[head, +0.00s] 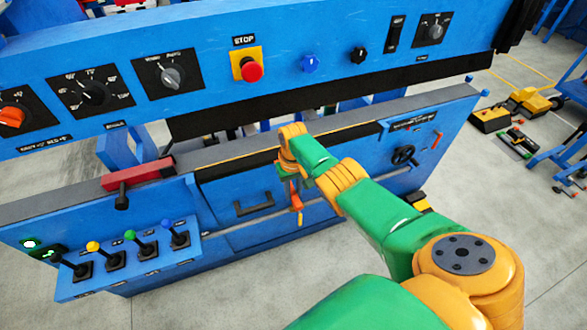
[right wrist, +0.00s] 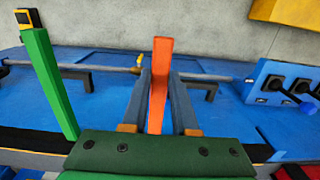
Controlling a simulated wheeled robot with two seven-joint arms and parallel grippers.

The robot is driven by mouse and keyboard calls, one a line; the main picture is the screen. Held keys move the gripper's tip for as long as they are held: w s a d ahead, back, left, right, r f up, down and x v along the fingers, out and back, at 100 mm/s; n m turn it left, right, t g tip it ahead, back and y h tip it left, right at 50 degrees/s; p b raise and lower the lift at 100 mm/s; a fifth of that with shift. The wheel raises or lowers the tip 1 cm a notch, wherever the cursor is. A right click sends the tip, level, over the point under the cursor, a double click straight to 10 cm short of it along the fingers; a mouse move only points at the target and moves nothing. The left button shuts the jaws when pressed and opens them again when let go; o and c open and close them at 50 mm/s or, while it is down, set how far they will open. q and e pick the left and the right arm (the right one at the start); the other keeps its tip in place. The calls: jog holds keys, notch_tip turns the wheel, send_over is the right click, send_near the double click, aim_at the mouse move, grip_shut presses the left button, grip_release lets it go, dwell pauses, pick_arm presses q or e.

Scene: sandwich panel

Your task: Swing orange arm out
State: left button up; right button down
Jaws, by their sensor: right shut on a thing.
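The orange arm (right wrist: 160,70) is a flat orange bar between the two grey fingers of my right gripper (right wrist: 160,88) in the right wrist view. The fingers are shut on it, one on each side. In the head view the orange arm (head: 296,200) shows as a small orange piece in front of the blue machine's lower panel. My right gripper (head: 290,182) is there too, at the end of my green and orange arm, which partly hides the spot. The far end of the orange arm is hard to make out. My left gripper is not in view.
A blue control panel (head: 330,62) with knobs and a red stop button (head: 251,70) runs above. A red block (head: 138,174) and several levers (head: 130,250) are at left. A rod (right wrist: 110,68) runs across the wrist view.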

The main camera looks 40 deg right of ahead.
jog(key=c, duration=0.7)
grip_release()
notch_tip(320, 180, up, 6)
jog(key=p, duration=0.3)
jog(key=shift+w+r+p, duration=0.15)
jog(key=shift+r+p, duration=0.05)
jog(key=shift+p, duration=0.2)
jog(key=shift+r, duration=0.35)
jog(key=shift+f, duration=0.1)
